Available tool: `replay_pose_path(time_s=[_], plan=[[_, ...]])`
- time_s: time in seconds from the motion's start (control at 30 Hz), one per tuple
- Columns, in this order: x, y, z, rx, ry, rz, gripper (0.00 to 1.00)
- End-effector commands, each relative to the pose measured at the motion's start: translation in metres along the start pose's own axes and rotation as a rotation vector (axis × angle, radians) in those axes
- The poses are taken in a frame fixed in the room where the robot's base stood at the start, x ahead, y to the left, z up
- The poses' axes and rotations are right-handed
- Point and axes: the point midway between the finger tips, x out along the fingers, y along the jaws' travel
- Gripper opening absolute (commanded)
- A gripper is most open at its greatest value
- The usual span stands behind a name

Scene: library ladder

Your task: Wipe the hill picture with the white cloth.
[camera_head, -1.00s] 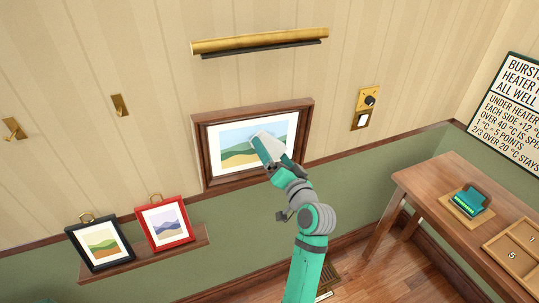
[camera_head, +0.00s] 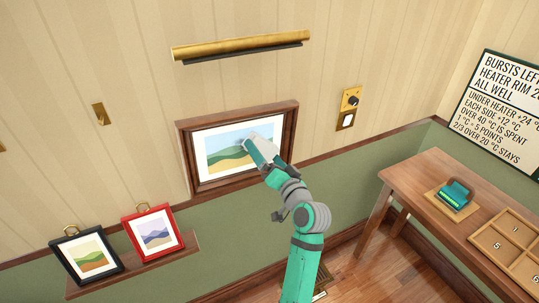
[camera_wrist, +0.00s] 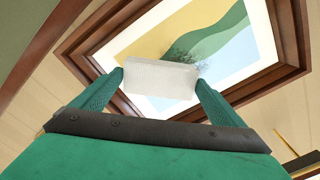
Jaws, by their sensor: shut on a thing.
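The hill picture (camera_head: 222,153) hangs on the wall in a brown wooden frame, with a white mat around green, tan and blue hills. My gripper (camera_head: 258,147) is in front of its right part and hides some of it. In the wrist view my gripper (camera_wrist: 160,82) is shut on the white cloth (camera_wrist: 158,79), which sits between the two green fingers. The cloth overlaps the picture's lower area there, and a dark speckled smudge (camera_wrist: 185,52) shows on the picture just beyond it. I cannot tell whether the cloth touches the picture.
A brass picture lamp (camera_head: 240,46) is above the frame. A switch plate (camera_head: 348,108) is to its right. A shelf (camera_head: 190,243) with a black-framed picture (camera_head: 86,254) and a red-framed picture (camera_head: 153,232) is at lower left. A wooden table (camera_head: 420,185) stands at right.

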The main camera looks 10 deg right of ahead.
Motion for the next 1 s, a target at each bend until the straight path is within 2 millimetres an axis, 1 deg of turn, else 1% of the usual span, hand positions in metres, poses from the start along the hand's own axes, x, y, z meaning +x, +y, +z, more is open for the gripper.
replay_pose_path(time_s=[0.03,0.2,0.43,0.83,1.0], plan=[[0.002,-0.006,0.006,0.000,-0.007,-0.005,0.75],[0.004,-0.017,0.015,-0.001,-0.008,-0.007,0.75],[0.005,-0.023,0.020,0.000,-0.011,-0.010,0.75],[0.003,-0.044,0.039,-0.001,-0.011,-0.010,0.75],[0.002,-0.047,0.042,0.002,-0.010,-0.008,0.75]])
